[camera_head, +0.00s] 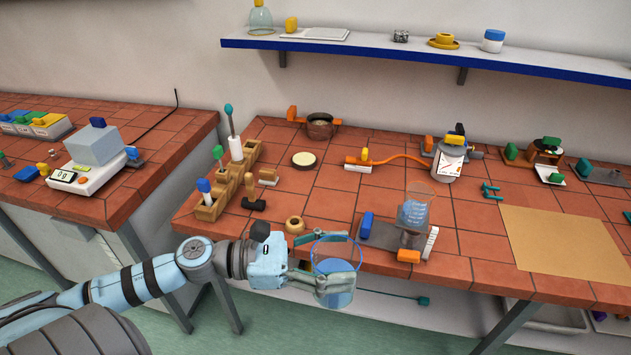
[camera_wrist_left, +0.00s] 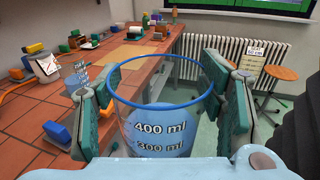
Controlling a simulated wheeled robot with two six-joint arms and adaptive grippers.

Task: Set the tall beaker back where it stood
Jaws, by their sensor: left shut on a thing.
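The tall beaker (camera_head: 335,297) is clear, with a blue rim and blue liquid. In the left wrist view the beaker (camera_wrist_left: 160,135) shows 400 ml and 300 ml marks and looks roughly upright. My left gripper (camera_head: 345,277) is shut on it, with one green-padded finger on each side of the glass. In the head view gripper and beaker are at the front edge of the right bench (camera_head: 334,203), overlapping that edge; the wrist view shows floor beyond the beaker. The beaker's underside is hidden in the wrist view. My right gripper is not in view.
Close by on the bench, a marked beaker (camera_head: 413,214) stands over a grey plate (camera_head: 380,231) with blue and orange blocks. A small tan pot (camera_head: 294,224) and a wooden rack (camera_head: 234,180) are left of it. A bare tan mat (camera_head: 560,240) lies at right.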

